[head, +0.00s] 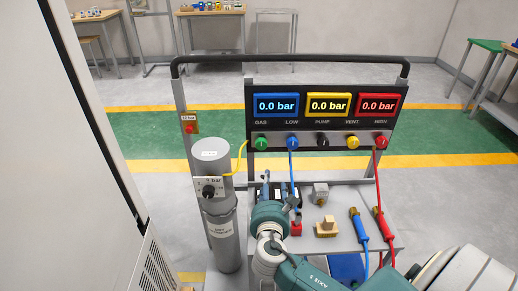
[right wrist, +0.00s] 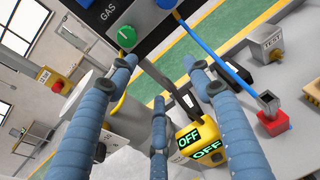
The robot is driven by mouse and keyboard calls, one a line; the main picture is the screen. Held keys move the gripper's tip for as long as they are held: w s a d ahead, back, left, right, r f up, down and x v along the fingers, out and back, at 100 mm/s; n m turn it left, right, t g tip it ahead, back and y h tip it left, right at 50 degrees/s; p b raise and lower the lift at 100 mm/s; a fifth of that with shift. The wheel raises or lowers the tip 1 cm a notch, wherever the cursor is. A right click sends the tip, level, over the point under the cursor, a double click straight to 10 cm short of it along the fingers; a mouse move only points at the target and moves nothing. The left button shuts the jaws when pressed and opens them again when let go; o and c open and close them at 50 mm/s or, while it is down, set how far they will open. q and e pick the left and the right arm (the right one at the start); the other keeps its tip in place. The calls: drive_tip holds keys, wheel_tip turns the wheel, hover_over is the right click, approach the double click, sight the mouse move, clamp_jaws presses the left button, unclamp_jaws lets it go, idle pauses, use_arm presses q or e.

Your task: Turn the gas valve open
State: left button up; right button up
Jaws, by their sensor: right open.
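The green GAS knob (head: 261,142) is at the left end of the valve row on the black panel (head: 320,170). It also shows near the top of the right wrist view (right wrist: 127,37). My right gripper (head: 279,190) is below this knob in the head view. In the right wrist view its blue fingers (right wrist: 158,78) are spread and empty. The left fingertip looks close below the knob; I cannot tell whether they touch. A grey gas cylinder (head: 225,245) with a black knob (head: 208,191) on its gauge box stands left of the panel. My left gripper is not in view.
All three displays (head: 328,104) read 0.0 bar. Blue (head: 291,170) and red hoses (head: 378,185) hang from the panel. A yellow OFF device (right wrist: 199,139), a red block (right wrist: 272,122) and a grey TEST block (right wrist: 272,43) are near the fingers. A white cabinet (head: 60,150) stands left.

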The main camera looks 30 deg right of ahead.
sight(261, 145)
drive_tip(key=w+d+r+n, duration=0.1)
drive_tip(key=w+n, duration=0.1)
drive_tip(key=w, duration=0.2)
drive_tip(key=w+d+r+n+t, duration=0.1)
drive_tip(key=w+d+n, duration=0.1)
drive_tip(key=w, duration=0.3)
drive_tip(key=w+d+r+n+t, duration=0.1)
drive_tip(key=w+d+n, duration=0.1)
drive_tip(key=w, duration=0.2)
drive_tip(key=shift+w+d+r+p, duration=0.2)
drive_tip(key=shift+w+r+p, duration=0.05)
drive_tip(key=shift+w+p, duration=0.1)
drive_tip(key=c, duration=1.2)
